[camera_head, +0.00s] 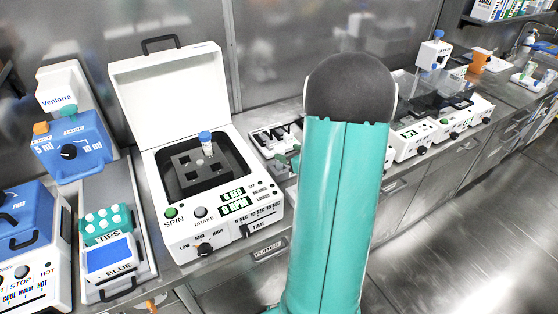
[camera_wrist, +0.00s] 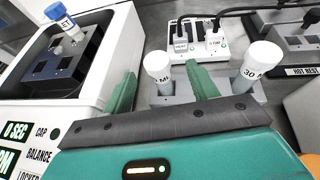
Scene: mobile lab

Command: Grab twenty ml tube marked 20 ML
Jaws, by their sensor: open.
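In the wrist view, a white-capped tube (camera_wrist: 158,68) stands upright in a grey rack (camera_wrist: 182,98). Its label shows "ML"; the number before it cannot be read. My gripper (camera_wrist: 163,80) is open, with one teal finger to the left of this tube and the other to its right. I cannot tell whether either finger touches it. A second tube (camera_wrist: 262,58) marked "30 M" stands at the rack's right end, outside the right finger. In the head view my arm hides the rack and most of the gripper.
An open-lidded centrifuge (camera_head: 205,150) stands to the left, holding a blue-capped tube (camera_head: 206,143); it also borders the wrist view's left side. A device with plugged cables (camera_wrist: 198,40) sits behind the rack. More instruments (camera_head: 412,138) line the bench to the right.

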